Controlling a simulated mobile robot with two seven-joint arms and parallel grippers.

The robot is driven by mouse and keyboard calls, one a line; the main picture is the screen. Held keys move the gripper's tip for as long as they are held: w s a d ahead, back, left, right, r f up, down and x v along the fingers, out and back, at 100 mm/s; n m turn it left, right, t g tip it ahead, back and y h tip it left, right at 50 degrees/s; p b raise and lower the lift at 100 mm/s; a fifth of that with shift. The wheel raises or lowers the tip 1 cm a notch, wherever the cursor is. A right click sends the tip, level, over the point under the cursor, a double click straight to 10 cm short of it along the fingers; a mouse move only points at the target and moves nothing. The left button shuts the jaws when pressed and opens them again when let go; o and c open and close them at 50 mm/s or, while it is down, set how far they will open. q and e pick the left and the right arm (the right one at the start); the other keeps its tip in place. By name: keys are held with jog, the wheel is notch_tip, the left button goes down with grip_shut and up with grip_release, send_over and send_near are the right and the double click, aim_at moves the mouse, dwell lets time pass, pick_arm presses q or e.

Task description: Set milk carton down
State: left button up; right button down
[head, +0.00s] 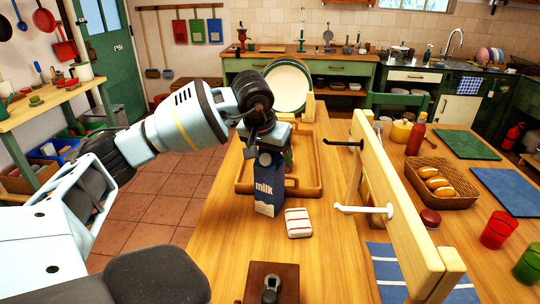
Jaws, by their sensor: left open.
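The dark blue milk carton (268,192) stands upright on the wooden table, at the near edge of a wooden tray (318,180). My left gripper (268,146) is right above the carton, over its top. Its jaws are open, and the gripper hides the carton's top end. I cannot tell whether a finger touches the carton. My right gripper is out of view.
A striped white block (298,222) lies just right of the carton. A wooden rack with pegs (385,185) stands further right. A plate (287,88) stands behind the gripper. A dark brown board (272,284) lies at the front. The table between is clear.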

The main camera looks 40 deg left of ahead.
pick_arm(q)
jog(key=v, duration=1.1)
jog(key=shift+s+r+p, duration=0.2)
jog(key=shift+r+p, duration=0.1)
jog(key=shift+p, duration=0.05)
jog(key=shift+d, duration=0.15)
